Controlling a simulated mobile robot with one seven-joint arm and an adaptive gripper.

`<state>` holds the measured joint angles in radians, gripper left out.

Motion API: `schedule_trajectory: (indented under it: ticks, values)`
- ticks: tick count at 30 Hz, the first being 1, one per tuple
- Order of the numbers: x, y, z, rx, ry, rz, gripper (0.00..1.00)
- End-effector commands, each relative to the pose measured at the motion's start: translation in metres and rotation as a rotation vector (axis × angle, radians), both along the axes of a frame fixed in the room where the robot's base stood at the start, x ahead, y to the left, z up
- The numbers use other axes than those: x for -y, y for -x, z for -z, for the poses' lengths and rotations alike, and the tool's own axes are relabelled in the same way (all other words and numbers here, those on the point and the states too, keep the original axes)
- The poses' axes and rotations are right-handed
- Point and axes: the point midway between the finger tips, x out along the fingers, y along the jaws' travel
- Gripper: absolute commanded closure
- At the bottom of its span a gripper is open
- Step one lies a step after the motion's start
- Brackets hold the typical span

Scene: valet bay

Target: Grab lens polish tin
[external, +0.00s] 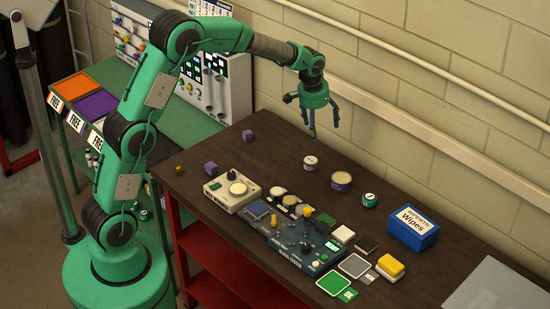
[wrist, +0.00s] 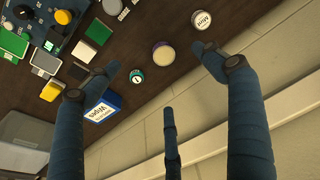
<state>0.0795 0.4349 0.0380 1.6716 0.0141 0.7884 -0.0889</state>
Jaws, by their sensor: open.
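Several small round tins stand on the dark table. The widest has a cream lid and purple side (external: 341,182); it also shows in the wrist view (wrist: 163,55). A smaller white-topped tin (external: 310,163) is to its left, and a small teal round container (external: 370,200) to its right. I cannot read "lens polish" on any of them. My gripper (external: 324,125) is open and empty, fingers pointing down, well above the table near its back. In the wrist view the cream-lidded tin shows between the spread fingertips, apart from them.
A blue wipes box (external: 413,234) stands at the right. A circuit board (external: 300,243) with knobs and a beige device (external: 232,191) fill the front middle. Purple cubes (external: 248,136) lie at the left. The brick wall (external: 440,80) runs close behind the table.

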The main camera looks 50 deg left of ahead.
Motion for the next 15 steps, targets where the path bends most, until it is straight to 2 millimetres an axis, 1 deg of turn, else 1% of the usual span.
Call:
schedule_trajectory:
  ticks: [1,6,15]
  values:
    - [0.002,-0.009,0.007,-0.010,-0.001,0.001,0.18]
    - [0.010,-0.038,0.039,-0.032,-0.002,0.000,0.18]
    - [0.023,-0.078,0.100,-0.070,-0.005,0.000,0.18]
